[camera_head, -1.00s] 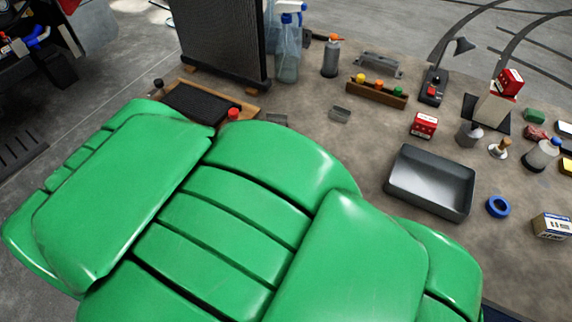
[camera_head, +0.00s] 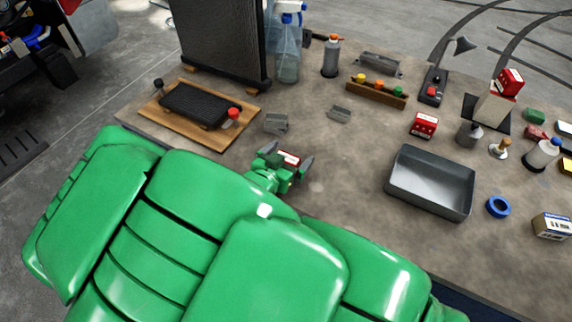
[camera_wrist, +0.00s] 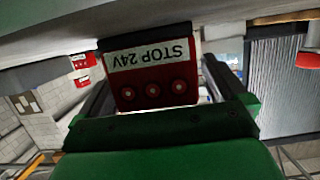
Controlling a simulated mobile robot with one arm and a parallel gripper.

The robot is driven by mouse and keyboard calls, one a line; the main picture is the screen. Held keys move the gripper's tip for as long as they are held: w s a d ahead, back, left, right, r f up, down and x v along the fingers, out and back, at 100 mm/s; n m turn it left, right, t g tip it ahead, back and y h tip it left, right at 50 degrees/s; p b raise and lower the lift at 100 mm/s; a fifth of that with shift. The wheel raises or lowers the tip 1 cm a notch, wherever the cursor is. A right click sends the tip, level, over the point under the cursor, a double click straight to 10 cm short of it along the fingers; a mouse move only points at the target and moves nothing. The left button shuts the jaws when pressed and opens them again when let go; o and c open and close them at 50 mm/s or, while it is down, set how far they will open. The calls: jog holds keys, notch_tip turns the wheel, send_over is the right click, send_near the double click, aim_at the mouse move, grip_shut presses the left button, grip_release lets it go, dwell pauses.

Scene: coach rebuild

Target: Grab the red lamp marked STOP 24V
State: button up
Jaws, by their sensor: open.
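The red lamp marked STOP 24V (camera_wrist: 152,78) fills the middle of the wrist view, its label upside down above a row of three round spots. In the head view only a small red and white part of it (camera_head: 290,158) shows at my gripper (camera_head: 287,161). My gripper is open. Its two dark fingers stand on either side of the lamp in the wrist view, with a narrow gap visible at the right. The lamp's far side and its contact with the bench are hidden.
Another red labelled box (camera_head: 424,126) stands behind the grey tray (camera_head: 430,205), and one (camera_head: 510,82) sits on a pale block. A small grey block (camera_head: 277,123) is just behind my gripper. A wooden board with a black plate (camera_head: 197,104) lies left. Bench between gripper and tray is clear.

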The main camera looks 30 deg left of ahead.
jog(key=c, duration=1.1)
jog(key=shift+c, duration=0.2)
